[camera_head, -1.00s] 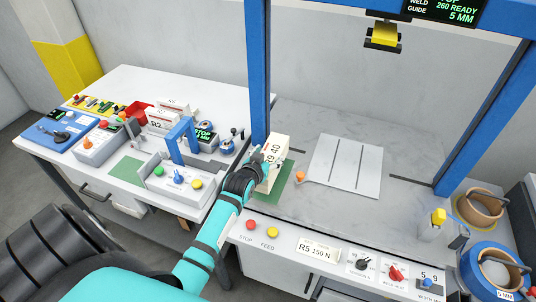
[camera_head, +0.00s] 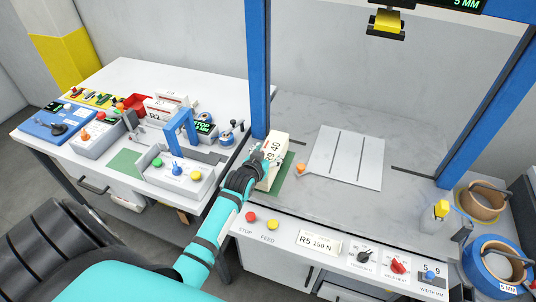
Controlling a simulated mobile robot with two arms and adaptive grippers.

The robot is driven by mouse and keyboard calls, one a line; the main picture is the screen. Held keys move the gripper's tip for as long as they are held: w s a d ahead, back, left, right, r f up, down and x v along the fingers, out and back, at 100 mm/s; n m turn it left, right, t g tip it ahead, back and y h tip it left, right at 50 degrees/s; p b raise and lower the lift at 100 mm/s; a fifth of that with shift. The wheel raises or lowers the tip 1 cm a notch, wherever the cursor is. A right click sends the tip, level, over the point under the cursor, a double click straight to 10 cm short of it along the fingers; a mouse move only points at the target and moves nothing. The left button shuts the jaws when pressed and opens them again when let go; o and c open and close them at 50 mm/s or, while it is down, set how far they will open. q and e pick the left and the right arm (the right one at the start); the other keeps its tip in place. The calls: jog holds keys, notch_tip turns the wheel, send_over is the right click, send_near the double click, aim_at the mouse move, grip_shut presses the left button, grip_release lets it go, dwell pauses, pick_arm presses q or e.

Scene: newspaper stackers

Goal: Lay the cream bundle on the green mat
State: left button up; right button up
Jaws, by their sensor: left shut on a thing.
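The cream bundle (camera_head: 274,168), marked "R9 40", stands upright at the near left of the machine table. My left gripper (camera_head: 262,160) is shut on its left side. The bundle is at the green mat (camera_head: 285,177), which shows mostly to its right; the bundle hides the mat's left part. I cannot tell whether the bundle's underside touches the mat. My right gripper is not in view.
A blue frame post (camera_head: 258,70) rises just behind the bundle. A second green mat (camera_head: 125,162) is on the left table, among control boxes. Strap rolls (camera_head: 495,268) stand at the right.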

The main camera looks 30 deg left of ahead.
pick_arm(q)
jog(key=shift+w+f+b, duration=0.1)
jog(key=shift+f+b, duration=0.15)
jog(key=shift+b, duration=0.1)
